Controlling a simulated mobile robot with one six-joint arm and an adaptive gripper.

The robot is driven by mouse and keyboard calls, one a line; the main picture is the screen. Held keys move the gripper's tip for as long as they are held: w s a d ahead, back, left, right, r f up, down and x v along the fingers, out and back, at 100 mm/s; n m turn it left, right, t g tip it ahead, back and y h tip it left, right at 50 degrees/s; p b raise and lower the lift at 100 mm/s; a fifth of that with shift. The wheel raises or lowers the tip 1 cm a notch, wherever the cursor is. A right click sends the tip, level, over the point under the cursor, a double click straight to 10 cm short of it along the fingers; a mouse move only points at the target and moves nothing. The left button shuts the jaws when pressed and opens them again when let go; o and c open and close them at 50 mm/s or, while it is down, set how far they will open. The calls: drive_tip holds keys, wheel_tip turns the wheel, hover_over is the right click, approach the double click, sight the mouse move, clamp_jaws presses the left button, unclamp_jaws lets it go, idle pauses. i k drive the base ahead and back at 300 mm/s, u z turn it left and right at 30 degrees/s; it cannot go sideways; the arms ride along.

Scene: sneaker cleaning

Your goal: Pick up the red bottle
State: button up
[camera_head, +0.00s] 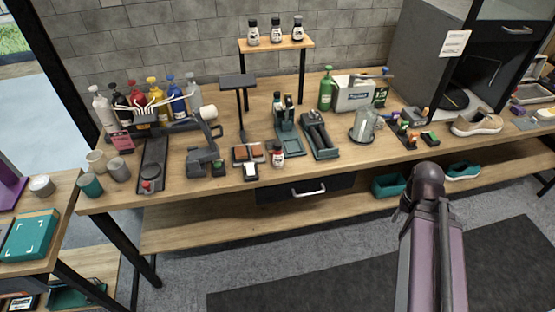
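A red bottle (138,97) with a dark top stands in a row of bottles at the back left of the wooden workbench. Its lower part is partly hidden by the brushes and holder in front. A darker bottle (119,99) is on its left and a yellow bottle (155,91) is on its right, both close to it. My arm shows at the lower right, in front of the bench and far from the red bottle. My gripper is not visible.
A white bottle (102,108) and a blue bottle (176,97) stand in the same row. A raised shelf (277,44) holds three small bottles. A black stand (238,82), tools and a sneaker (477,122) occupy the bench (340,165). Its front edge is partly bare.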

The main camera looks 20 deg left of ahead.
sight(278, 155)
drive_tip(key=u, duration=0.95)
drive_tip(key=k, duration=0.6)
drive_tip(key=i, duration=0.6)
drive_tip(key=u, duration=0.05)
